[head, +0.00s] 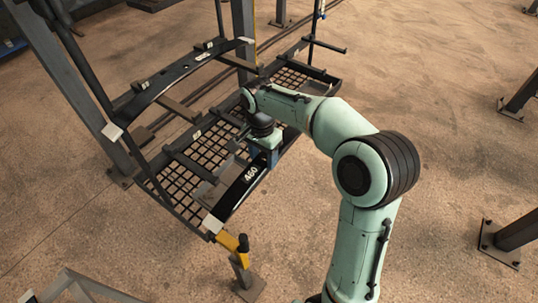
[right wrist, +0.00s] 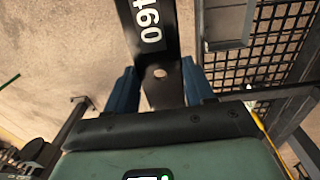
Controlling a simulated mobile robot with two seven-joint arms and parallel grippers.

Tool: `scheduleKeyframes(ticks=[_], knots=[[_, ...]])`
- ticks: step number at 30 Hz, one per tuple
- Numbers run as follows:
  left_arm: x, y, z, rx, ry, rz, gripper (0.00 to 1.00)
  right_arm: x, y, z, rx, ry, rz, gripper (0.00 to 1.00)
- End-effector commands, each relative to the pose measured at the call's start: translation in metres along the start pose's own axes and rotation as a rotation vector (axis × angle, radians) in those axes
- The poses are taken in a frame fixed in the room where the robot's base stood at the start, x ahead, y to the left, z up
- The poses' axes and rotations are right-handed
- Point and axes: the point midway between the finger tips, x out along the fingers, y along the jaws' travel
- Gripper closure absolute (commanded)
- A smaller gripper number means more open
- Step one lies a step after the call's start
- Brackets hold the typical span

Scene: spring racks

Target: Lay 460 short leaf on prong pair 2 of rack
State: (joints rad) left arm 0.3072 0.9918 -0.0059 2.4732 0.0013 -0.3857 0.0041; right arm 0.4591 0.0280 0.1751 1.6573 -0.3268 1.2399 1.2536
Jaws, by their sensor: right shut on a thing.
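The 460 short leaf (head: 238,192) is a dark strip with a white "460" and a pale end. My right gripper (head: 264,156) is shut on it near its middle. In the right wrist view the leaf (right wrist: 148,30) passes between the blue fingers (right wrist: 158,86), with a hole showing there. The leaf is over the front side of the rack's lower mesh shelf (head: 208,150); whether it touches anything is unclear. The rack has prongs at two heights, with small white tags too small to read surely. A lower prong (head: 190,163) shows bare; its partner is largely hidden behind my arm. My left gripper is out of view.
A longer dark leaf (head: 180,75) with pale ends lies across the upper prongs (head: 178,108). A yellow-and-black post (head: 236,243) stands by the rack's near corner. Grey uprights (head: 85,75) flank the rack. The floor to the right is mostly clear.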

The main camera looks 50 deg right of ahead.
Motion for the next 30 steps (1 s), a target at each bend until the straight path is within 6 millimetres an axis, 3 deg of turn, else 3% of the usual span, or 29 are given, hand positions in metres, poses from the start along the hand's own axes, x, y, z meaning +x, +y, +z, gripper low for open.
scheduleKeyframes(ticks=[30], knots=[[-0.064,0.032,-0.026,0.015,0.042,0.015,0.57,-0.003,-0.086,0.0,0.0,0.001,-0.007,0.86]])
